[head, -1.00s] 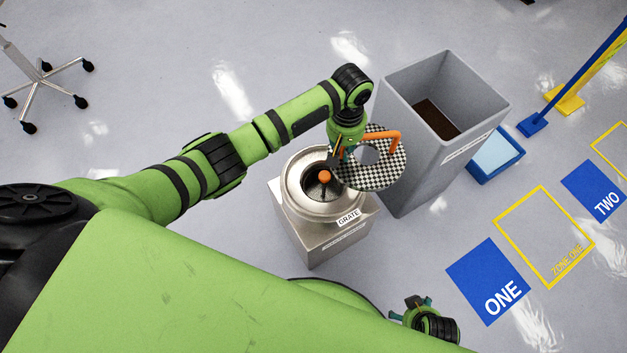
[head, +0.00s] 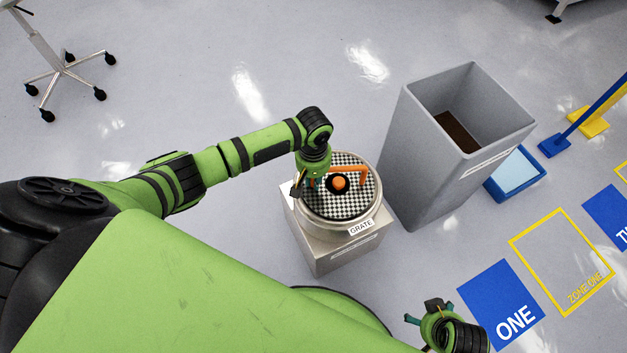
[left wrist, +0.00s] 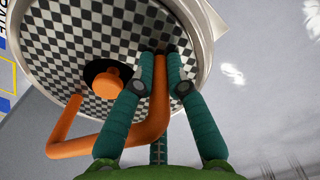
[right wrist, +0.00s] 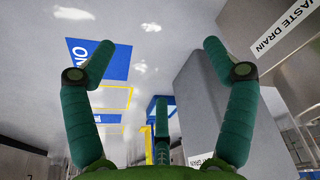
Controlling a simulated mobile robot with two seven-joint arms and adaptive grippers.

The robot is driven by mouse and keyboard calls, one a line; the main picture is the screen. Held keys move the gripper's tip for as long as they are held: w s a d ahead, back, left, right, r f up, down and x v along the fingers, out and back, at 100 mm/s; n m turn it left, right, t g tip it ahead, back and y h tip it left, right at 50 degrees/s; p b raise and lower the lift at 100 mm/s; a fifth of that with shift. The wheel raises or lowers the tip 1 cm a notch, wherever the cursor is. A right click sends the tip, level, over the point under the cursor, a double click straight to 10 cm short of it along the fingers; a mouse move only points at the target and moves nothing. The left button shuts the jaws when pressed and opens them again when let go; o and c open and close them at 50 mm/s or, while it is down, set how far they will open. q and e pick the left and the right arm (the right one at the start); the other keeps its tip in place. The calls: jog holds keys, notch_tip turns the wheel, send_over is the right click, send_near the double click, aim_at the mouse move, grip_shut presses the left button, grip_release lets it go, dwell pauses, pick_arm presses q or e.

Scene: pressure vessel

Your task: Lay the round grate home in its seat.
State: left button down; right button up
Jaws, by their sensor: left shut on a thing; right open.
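The round grate (head: 347,209), a black-and-white checkered disc with an orange handle (left wrist: 85,145), is over the mouth of the steel vessel labelled GRATE (head: 361,227). It appears within the vessel's rim (left wrist: 205,62); I cannot tell whether it rests fully down. The orange knob (head: 340,183) shows through its central hole, with a dark gap around it. My left gripper (head: 308,186) is shut on one leg of the handle; its fingers (left wrist: 163,70) flank that leg in the left wrist view. My right gripper (right wrist: 155,58) is open and empty, away from the vessel.
A tall grey open bin (head: 415,170) stands close to the vessel's right. Blue floor mat ONE (head: 500,290) and a yellow outlined zone (head: 540,235) are at right. A wheeled chair base (head: 62,70) stands far left. Floor behind the vessel is clear.

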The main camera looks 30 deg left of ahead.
pick_arm(q)
jog(key=shift+w+f, duration=0.1)
jog(key=shift+f, duration=0.15)
jog(key=c, duration=1.2)
grip_release()
jog(key=shift+c, duration=0.2)
